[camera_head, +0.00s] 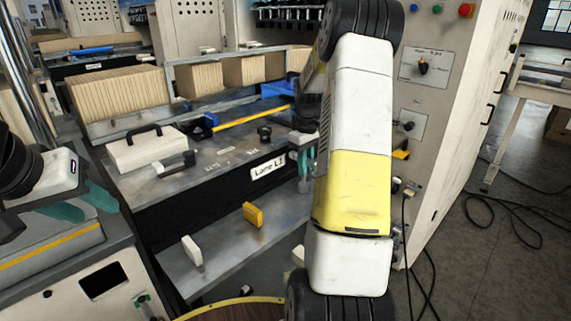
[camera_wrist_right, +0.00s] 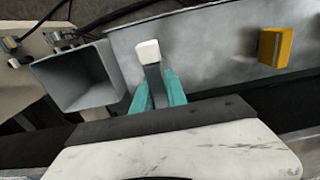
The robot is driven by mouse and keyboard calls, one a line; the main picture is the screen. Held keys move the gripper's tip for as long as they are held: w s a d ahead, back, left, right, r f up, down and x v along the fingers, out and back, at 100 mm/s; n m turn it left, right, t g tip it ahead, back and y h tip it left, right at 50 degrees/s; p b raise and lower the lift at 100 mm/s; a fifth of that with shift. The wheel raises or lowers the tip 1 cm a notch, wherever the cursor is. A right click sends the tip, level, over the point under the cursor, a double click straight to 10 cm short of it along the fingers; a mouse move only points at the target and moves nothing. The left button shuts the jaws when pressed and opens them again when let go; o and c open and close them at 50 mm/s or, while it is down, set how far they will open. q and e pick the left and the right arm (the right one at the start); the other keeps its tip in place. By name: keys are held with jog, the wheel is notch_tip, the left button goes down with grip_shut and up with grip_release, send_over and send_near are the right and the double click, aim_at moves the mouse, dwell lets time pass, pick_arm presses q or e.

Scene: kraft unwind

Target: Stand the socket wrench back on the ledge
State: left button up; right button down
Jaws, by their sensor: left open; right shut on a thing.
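My right gripper (camera_wrist_right: 158,92) is shut on a grey bar with a pale block-shaped end, which I take to be the socket wrench (camera_wrist_right: 149,58). The bar sticks out past the teal fingers over the ledge. In the head view the right gripper (camera_head: 306,163) is partly hidden behind my right arm. The ledge (camera_head: 222,258) is a long grey metal shelf below the black "Lane L1" front; it also shows in the right wrist view (camera_wrist_right: 215,40). My left gripper (camera_head: 82,204) is open and empty at the left, above a grey pad.
A yellow block (camera_head: 252,214) and a white block (camera_head: 192,250) stand on the ledge. A square open metal tube (camera_wrist_right: 80,78) is beside the held bar in the wrist view. A white case (camera_head: 146,148) sits on the machine top. A control cabinet (camera_head: 440,110) rises at right.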

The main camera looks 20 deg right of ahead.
jog(key=shift+f, duration=0.6)
jog(key=shift+f, duration=0.1)
jog(key=c, duration=1.3)
grip_release()
